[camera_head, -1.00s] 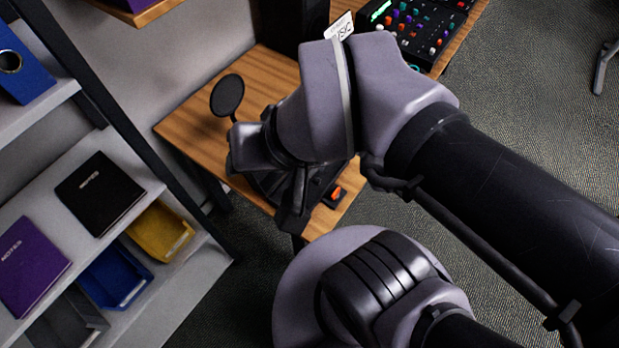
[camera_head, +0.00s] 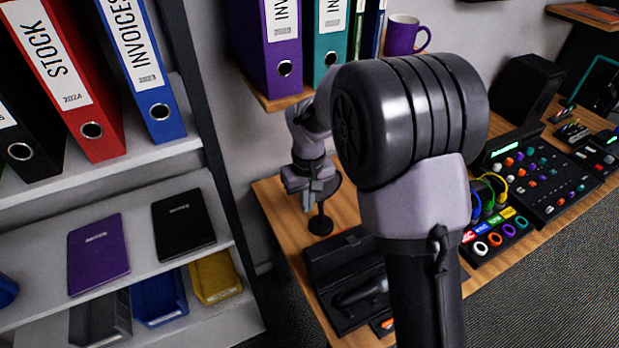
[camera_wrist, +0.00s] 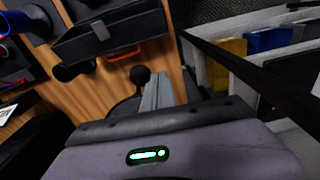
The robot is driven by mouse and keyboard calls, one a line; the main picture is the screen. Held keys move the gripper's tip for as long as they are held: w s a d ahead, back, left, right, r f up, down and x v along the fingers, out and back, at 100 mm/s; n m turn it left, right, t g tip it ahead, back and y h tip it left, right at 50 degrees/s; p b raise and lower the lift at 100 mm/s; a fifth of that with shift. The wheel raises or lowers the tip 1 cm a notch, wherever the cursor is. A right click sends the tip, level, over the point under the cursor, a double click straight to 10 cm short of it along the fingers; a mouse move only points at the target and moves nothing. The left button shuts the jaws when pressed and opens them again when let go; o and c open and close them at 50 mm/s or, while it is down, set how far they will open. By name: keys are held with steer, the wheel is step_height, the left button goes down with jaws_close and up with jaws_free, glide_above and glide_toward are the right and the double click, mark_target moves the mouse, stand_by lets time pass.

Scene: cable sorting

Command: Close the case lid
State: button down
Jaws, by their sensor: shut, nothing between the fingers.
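The black case (camera_head: 322,308) stands open on the wooden desk, with a dark microphone (camera_head: 365,292) lying in it. Its lid (camera_head: 340,252) appears raised at the back; my arm covers the case's right side. In the wrist view a dark box wall with a grey latch, likely the case (camera_wrist: 125,33), shows at the upper left. My gripper (camera_head: 307,200) is shut and empty, above the desk behind and left of the case, apart from it. Its grey fingers also show in the wrist view (camera_wrist: 155,92).
A round black pop filter on a stand (camera_head: 320,222) is close below my gripper. A binder shelf (camera_head: 275,103) hangs above the desk. A shelf rack (camera_head: 215,150) stands left. A mixer (camera_head: 540,180) and cable tray (camera_head: 497,238) are right.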

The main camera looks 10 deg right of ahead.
step_height(320, 180, down, 11)
steer(key=s+d+b, duration=0.1)
steer(key=s+b, duration=0.1)
steer(key=b, duration=0.3)
steer(key=shift+s+f, duration=0.15)
steer(key=shift+s, duration=0.2)
